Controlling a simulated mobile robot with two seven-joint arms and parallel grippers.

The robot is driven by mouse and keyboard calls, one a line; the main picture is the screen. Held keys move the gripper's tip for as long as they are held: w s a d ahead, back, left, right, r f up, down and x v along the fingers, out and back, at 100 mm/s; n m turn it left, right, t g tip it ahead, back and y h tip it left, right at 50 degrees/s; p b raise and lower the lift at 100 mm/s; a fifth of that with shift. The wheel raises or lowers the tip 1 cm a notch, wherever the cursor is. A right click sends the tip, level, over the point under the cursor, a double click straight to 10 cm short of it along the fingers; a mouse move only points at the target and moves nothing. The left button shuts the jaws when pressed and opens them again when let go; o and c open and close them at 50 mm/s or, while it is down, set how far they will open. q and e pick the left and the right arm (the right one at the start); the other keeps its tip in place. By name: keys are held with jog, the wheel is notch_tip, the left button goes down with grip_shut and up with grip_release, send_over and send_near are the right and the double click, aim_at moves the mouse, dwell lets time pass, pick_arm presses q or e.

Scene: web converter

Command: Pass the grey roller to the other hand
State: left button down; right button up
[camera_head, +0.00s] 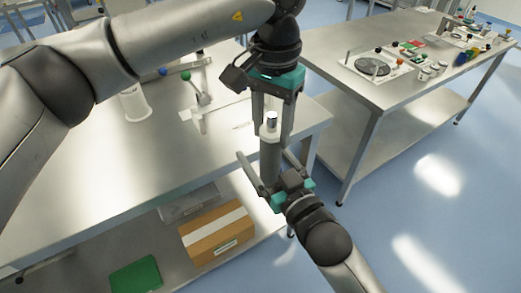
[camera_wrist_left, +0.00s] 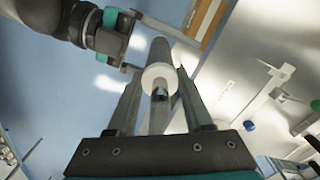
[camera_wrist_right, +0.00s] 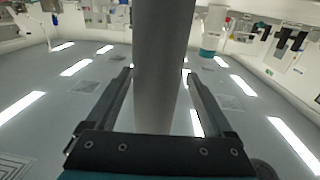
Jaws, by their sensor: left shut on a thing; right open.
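The grey roller (camera_head: 270,157) hangs roughly upright in front of the steel table, with a white collar and a metal shaft end at its top. My left gripper (camera_head: 272,132) comes down from above and is shut on its upper end near the collar. In the left wrist view the roller (camera_wrist_left: 160,52) extends away between the fingers. My right gripper (camera_head: 265,158) reaches up from below and is open, one finger on each side of the grey body. In the right wrist view the roller (camera_wrist_right: 165,65) stands between the fingers, with gaps visible on both sides.
The steel table (camera_head: 90,180) carries a white stand (camera_head: 133,103) and a fixture with blue and green knobs (camera_head: 186,76). A cardboard box (camera_head: 217,233) and a green item (camera_head: 136,274) are on its lower shelf. A second table (camera_head: 330,45) with parts stands at right.

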jog(key=shift+w+a, duration=0.25)
jog(key=shift+w, duration=0.15)
jog(key=c, duration=0.7)
pick_arm(q)
jog(key=shift+d+r, duration=0.1)
pick_arm(e)
jog(key=shift+s+a+r, duration=0.1)
grip_shut()
pick_arm(q)
jog(key=c, duration=0.7)
grip_release()
jog(key=o, duration=0.5)
